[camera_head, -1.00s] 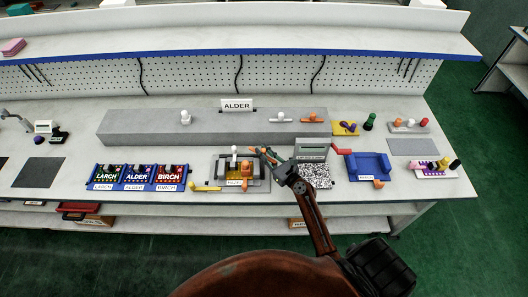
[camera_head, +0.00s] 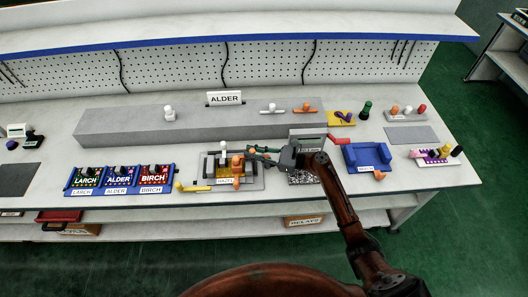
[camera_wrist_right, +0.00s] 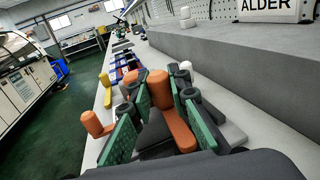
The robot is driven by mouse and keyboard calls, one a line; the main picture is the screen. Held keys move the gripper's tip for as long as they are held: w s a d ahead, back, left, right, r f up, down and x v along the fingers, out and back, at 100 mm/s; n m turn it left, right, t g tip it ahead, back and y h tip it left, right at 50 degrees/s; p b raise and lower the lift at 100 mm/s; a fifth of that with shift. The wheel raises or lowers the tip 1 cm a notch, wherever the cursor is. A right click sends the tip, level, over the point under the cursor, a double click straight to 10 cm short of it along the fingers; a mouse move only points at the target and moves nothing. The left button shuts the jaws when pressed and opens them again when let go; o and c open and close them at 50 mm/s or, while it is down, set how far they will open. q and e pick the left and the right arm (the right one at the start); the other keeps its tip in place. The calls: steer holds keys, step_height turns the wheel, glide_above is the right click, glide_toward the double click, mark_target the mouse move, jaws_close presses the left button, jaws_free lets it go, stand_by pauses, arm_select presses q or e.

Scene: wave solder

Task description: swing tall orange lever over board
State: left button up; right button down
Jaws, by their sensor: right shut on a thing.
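The fixture labelled HAZEL (camera_head: 257,184) sits at the front middle of the bench, with a board in it. The tall orange lever (camera_head: 237,161) stands at its right part and also shows in the right wrist view (camera_wrist_right: 160,88). My right gripper (camera_head: 250,152) reaches in from the right. In the wrist view its green pads (camera_wrist_right: 163,128) stand on both sides of the orange lever, and it is shut on it. A shorter orange knob (camera_wrist_right: 93,122) stands left of the pads. A white knob (camera_head: 224,146) stands behind the board. My left gripper is not in view.
A yellow lever (camera_head: 195,188) lies at the fixture's front left. Boards labelled LARCH, ALDER and BIRCH fill a blue tray (camera_head: 66,190) to the left. A blue fixture (camera_head: 367,157) stands to the right. A long grey step (camera_head: 130,135) runs behind, carrying an ALDER sign (camera_head: 225,98).

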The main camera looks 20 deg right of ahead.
steer(key=shift+s+n+g+y, duration=0.15)
steer(key=shift+n+g+y, duration=0.15)
steer(key=shift+n+g, duration=0.15)
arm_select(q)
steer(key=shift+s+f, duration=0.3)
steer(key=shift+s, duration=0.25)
arm_select(e)
steer(key=c, duration=1.8)
jaws_free()
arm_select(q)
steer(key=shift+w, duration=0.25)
arm_select(e)
steer(key=shift+o, duration=0.2)
steer(key=shift+s+d, duration=0.1)
steer(key=v, duration=1.1)
steer(key=shift+d, duration=0.35)
steer(key=shift+s, duration=0.15)
